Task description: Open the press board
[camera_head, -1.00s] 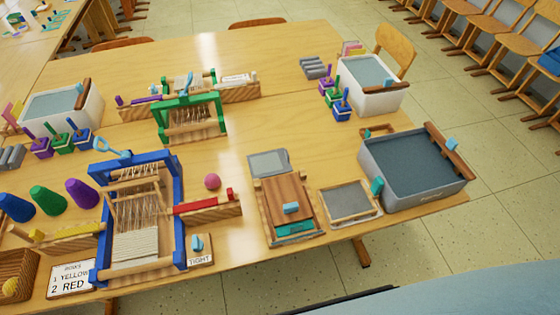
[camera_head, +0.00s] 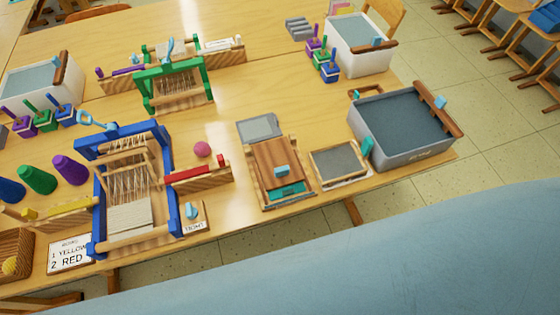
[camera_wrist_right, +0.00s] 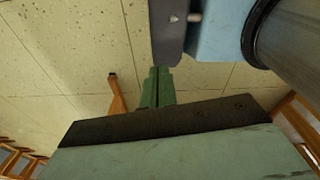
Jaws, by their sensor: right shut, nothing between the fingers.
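The press board (camera_head: 277,160) appears to be the brown wooden board with a light blue handle on its top. It lies flat in a wooden frame near the table's front edge, with a teal strip (camera_head: 287,191) showing at its front. No gripper is near it in the head view. In the right wrist view, the green fingers of my right gripper (camera_wrist_right: 159,72) are together and empty, pointing over the tiled floor, away from the table top. My left gripper is in neither current view.
A framed grey screen (camera_head: 340,163) lies right of the board, beside a large grey tub (camera_head: 405,150). A grey plate (camera_head: 259,128) is behind the board. A pale blue surface hides the lower right.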

